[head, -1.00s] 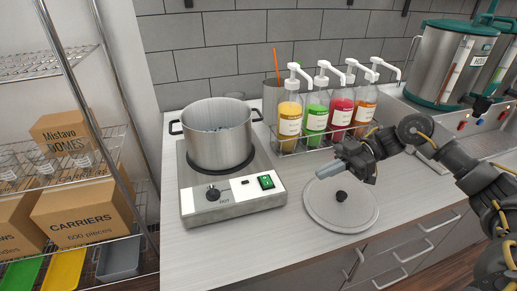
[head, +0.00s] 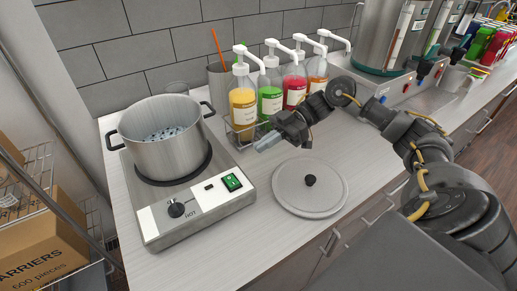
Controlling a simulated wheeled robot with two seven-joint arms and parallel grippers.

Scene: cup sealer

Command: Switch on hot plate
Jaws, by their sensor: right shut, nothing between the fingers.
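The hot plate (head: 222,203) stands on the left of the counter, with a black knob (head: 176,208) and a green rocker switch (head: 232,182) on its front panel. A steel pot (head: 160,146) with two black handles sits on its burner, with dark round pieces inside. My right gripper (head: 264,142) is shut and empty. It hovers above the counter to the right of the hot plate, apart from the switch, in front of the syrup bottles. My left gripper is not in view.
A flat lid (head: 296,192) with a black knob lies right of the hot plate. Pump bottles, including a yellow one (head: 243,103), stand in a wire rack behind my gripper. Steel dispensers (head: 391,40) are at the back right. Shelving with boxes (head: 43,247) is at the left.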

